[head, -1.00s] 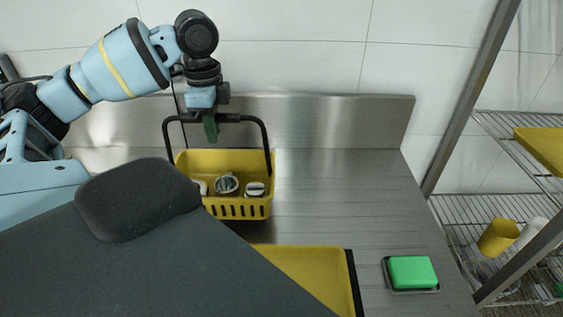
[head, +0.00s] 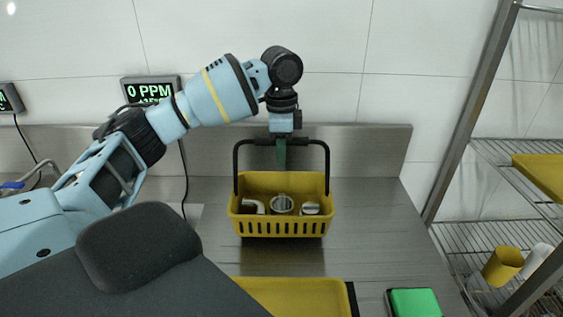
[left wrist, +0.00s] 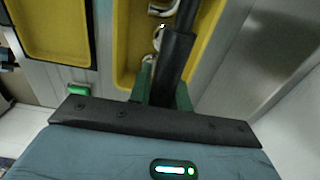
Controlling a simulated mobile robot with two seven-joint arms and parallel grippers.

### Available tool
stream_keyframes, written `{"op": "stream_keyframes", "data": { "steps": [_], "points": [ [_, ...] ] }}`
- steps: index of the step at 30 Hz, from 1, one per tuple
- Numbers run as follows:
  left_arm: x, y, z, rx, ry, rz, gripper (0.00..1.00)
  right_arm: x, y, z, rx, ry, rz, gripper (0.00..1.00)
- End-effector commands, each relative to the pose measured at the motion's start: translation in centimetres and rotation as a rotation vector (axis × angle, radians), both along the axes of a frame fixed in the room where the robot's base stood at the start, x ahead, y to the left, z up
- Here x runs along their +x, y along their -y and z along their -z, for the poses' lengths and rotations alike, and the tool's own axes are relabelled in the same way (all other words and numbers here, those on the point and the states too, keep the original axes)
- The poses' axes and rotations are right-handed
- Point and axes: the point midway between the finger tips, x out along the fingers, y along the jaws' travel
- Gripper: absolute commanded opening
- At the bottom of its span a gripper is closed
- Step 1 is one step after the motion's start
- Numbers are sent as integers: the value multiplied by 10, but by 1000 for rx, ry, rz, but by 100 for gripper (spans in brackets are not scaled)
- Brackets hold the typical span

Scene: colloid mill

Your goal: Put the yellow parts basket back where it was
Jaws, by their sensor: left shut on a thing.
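The yellow parts basket (head: 283,226) is in the middle of the head view, over the steel counter, with its black handle (head: 237,165) upright. It holds a few metal fittings (head: 282,204). My left gripper (head: 281,150) is above it, shut on the middle of the handle. In the left wrist view the green fingers (left wrist: 160,95) close around the dark handle (left wrist: 174,62), with the yellow basket (left wrist: 128,48) beyond. I cannot tell whether the basket's underside touches the counter. My right gripper is not in view.
A yellow tray (head: 300,296) lies on the steel counter (head: 375,225) in front of the basket. A green block (head: 415,302) sits at the front right. A wire shelf (head: 500,235) with a yellow cup (head: 502,266) stands at the right. Counter right of the basket is clear.

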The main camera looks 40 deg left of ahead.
Motion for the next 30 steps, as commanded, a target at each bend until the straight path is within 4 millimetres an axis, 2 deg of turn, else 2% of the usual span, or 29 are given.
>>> {"op": "stream_keyframes", "data": {
  "steps": [5,15,26,27,30],
  "points": [
    [1,0,0,0,6,0,0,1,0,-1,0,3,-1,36],
    [0,0,31,-1,6,0,0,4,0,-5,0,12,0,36],
    [0,0,35,-3,5,0,0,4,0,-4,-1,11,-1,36],
    [0,0,37,-2,1,0,22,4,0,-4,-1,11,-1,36],
    [0,0,36,-1,2,0,35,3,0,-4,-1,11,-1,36]
  ]
}}
